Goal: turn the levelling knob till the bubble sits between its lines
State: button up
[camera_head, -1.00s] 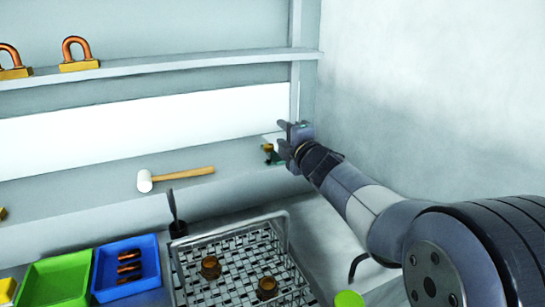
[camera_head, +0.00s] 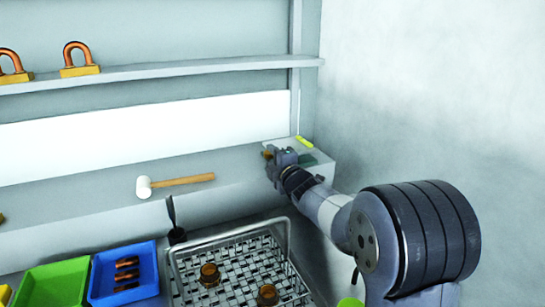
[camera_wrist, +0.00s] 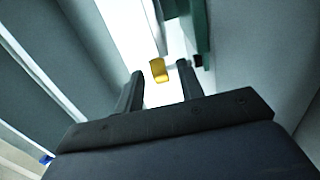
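The levelling knob (camera_wrist: 159,70) is a small brass piece. In the wrist view it shows between and just beyond my two open fingertips, apart from both. In the head view the brass knob (camera_head: 268,153) shows at the left of my gripper (camera_head: 280,160), at the right end of the ledge. A green body (camera_wrist: 200,30) stands close by the knob in the wrist view. A yellow-green strip (camera_head: 304,142), perhaps the bubble vial, lies behind my gripper in the head view. The bubble and its lines are too small to make out.
A white-headed mallet (camera_head: 175,184) lies on the ledge left of my gripper. Below stand a wire mesh basket (camera_head: 190,243) with brown cups, a blue tray (camera_head: 108,262) and a green tray (camera_head: 60,283). A wall (camera_head: 430,90) is close on the right.

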jog(key=shift+w, duration=0.15)
grip_shut()
dwell(0.4)
jog(key=p, duration=0.1)
jog(key=n+y+p, duration=0.1)
jog(key=p, duration=0.1)
jog(key=shift+w+d+r+g, duration=0.1)
jog(key=shift+d+r+g, duration=0.1)
jog(key=shift+r+g, duration=0.2)
jog(key=n+g+y+p, duration=0.1)
jog(key=y+p, duration=0.1)
jog(key=shift+w+d+n+y+p, duration=0.1)
jog(key=shift+n+y+p, duration=0.25)
jog(key=shift+n+y, duration=0.05)
jog(key=shift+f+n+g+y+p, duration=0.3)
jog(key=shift+n+g+y+p, duration=0.2)
jog(key=shift+n+g+y, duration=0.4)
